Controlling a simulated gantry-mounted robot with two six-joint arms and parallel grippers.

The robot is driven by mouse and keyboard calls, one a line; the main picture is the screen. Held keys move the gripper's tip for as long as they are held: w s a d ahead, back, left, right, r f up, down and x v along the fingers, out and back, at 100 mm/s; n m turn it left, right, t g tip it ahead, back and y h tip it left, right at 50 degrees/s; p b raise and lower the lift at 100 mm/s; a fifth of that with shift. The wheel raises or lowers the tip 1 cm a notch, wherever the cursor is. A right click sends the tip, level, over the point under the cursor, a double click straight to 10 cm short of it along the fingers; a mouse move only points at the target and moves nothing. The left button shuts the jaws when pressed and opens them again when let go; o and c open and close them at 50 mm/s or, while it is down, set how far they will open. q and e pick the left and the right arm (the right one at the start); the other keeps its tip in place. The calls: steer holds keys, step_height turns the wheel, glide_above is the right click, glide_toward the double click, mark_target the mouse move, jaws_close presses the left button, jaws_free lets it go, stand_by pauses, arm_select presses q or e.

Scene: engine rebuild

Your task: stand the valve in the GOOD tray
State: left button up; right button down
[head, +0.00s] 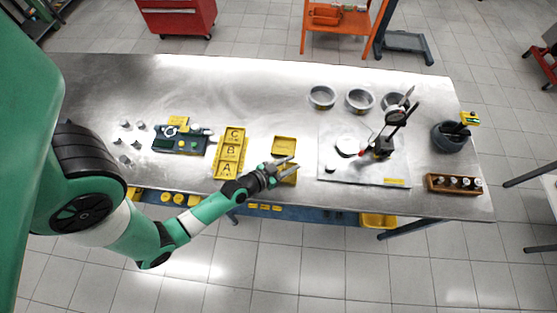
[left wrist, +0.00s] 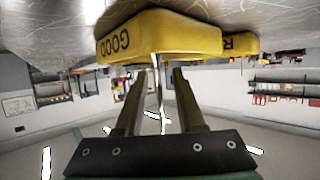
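The GOOD tray (left wrist: 170,38) is yellow and fills the top of the left wrist view, where the picture is upside down. In the head view, the tray under my left gripper (head: 288,164) is mostly covered by it. A thin bright rod, which looks like the valve's stem (left wrist: 157,85), rises from behind the tray's rim, close to upright. My left gripper (left wrist: 160,72) has its two fingers apart on either side of the stem, with gaps visible. The valve's head is hidden by the tray wall. My right gripper is not in view.
A second yellow tray (head: 284,146) lies just behind. The A-B-C tray (head: 243,151) stands to the left, beside a dark green block (head: 180,144). A dial-gauge stand (head: 382,150) is to the right, with metal bowls (head: 322,97) behind. The table's front edge is close.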

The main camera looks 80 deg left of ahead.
arm_select(q)
steer(key=b+v, duration=0.2)
steer(key=v, duration=0.8)
steer(key=shift+s+d+b, duration=0.15)
steer(key=shift+s+b, duration=0.1)
steer(key=shift+b, duration=0.1)
steer(key=shift+s+d+r, duration=0.15)
steer(key=shift+s+r, duration=0.05)
